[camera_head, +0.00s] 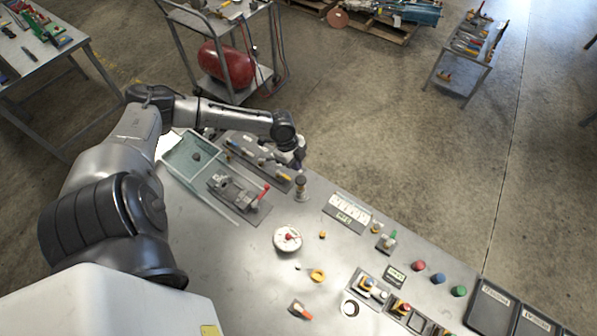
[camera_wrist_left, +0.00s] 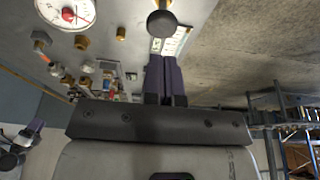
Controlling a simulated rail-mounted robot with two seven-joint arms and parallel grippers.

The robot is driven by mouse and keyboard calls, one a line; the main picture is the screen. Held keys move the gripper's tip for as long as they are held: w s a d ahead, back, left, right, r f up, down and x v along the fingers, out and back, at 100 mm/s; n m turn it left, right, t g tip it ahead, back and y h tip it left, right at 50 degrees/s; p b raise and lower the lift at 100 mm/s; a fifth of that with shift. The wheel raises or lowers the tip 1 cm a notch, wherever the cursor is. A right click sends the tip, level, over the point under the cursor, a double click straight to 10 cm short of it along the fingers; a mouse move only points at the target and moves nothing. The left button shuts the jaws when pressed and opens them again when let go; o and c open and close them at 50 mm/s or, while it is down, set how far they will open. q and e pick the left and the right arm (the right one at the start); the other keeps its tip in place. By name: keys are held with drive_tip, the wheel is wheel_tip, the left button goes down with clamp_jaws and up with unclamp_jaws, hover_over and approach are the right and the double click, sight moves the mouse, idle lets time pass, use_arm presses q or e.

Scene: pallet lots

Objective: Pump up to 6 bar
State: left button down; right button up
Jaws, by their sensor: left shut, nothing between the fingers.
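A hand pump (camera_head: 301,190) with a dark round knob on top stands upright near the bench's far edge. A round white gauge (camera_head: 288,238) with a red needle lies nearer on the bench; its reading is too small to tell. My left gripper (camera_head: 298,166) is just behind the pump's knob, partly hidden by its own wrist. In the left wrist view, the dark knob (camera_wrist_left: 161,24) is just beyond the tips of my gripper (camera_wrist_left: 162,60), whose purple fingers are together with nothing between them. The gauge (camera_wrist_left: 66,10) is at upper left there. My right gripper is not in view.
A clamp fixture (camera_head: 236,191) with a red handle and a glass-like bin (camera_head: 183,165) stand left of the pump. A white-labelled plate (camera_head: 347,212), coloured knobs (camera_head: 438,278) and black trays (camera_head: 492,306) lie to the right. Bare bench lies left of the gauge.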

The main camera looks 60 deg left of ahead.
use_arm(q)
drive_tip(key=shift+v, duration=2.65)
idle(1.1)
